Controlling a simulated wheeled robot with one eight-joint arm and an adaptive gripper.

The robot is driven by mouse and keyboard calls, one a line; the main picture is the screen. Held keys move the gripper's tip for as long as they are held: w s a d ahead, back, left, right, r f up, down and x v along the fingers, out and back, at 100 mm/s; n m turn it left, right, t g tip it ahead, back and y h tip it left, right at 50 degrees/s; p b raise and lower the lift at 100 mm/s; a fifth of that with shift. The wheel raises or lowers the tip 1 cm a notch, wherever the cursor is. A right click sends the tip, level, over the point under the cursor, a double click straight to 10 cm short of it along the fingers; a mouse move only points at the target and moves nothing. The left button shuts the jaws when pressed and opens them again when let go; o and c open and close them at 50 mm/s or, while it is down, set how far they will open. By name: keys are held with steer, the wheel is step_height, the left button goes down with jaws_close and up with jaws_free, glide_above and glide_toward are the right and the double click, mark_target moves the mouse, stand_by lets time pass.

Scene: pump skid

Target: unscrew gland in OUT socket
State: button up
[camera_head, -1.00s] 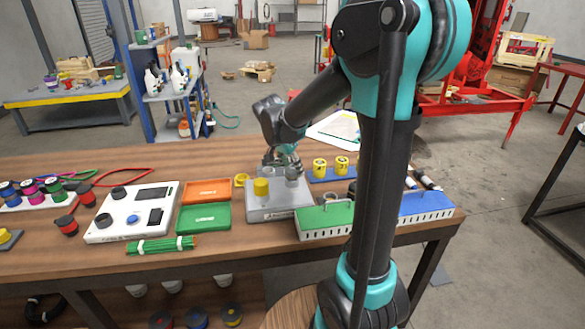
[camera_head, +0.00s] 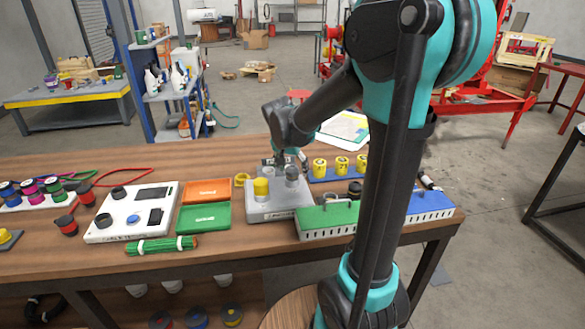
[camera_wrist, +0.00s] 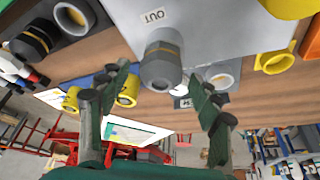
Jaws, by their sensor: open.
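A grey block (camera_head: 272,211) stands on the workbench; its OUT label shows in the wrist view (camera_wrist: 153,16). A grey cylindrical gland (camera_wrist: 160,68) with a thin yellow-orange band stands at the block's edge beside that label. The gland also shows in the head view (camera_head: 292,175), upright on the right side of the block. A yellow cylinder (camera_head: 261,188) stands on the block to its left. My gripper (camera_wrist: 160,82) is open, its two dark green fingers on either side of the gland with gaps visible. The gland's seat and thread are hidden.
Several yellow cups (camera_head: 342,165) stand on a blue strip behind and right of the block. A green slotted box (camera_head: 327,219) stands close at front right. Orange (camera_head: 206,191) and green (camera_head: 204,217) trays lie to the left.

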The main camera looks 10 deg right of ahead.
steer(key=m+g+h, duration=0.1)
steer(key=m, duration=0.3)
steer(key=m+g, duration=0.1)
steer(key=m, duration=0.1)
steer(key=m+h, duration=0.1)
steer(key=m, duration=0.2)
steer(key=shift+g, duration=0.4)
steer(key=c, duration=1.2)
steer(key=n+t, duration=0.1)
steer(key=n, duration=0.2)
steer(key=shift+n+t, duration=0.3)
steer(key=shift+n, duration=0.1)
steer(key=n+y, duration=0.1)
steer(key=n, duration=0.1)
steer(key=n+t, duration=0.1)
steer(key=n, duration=0.2)
steer(key=shift+y, duration=0.4)
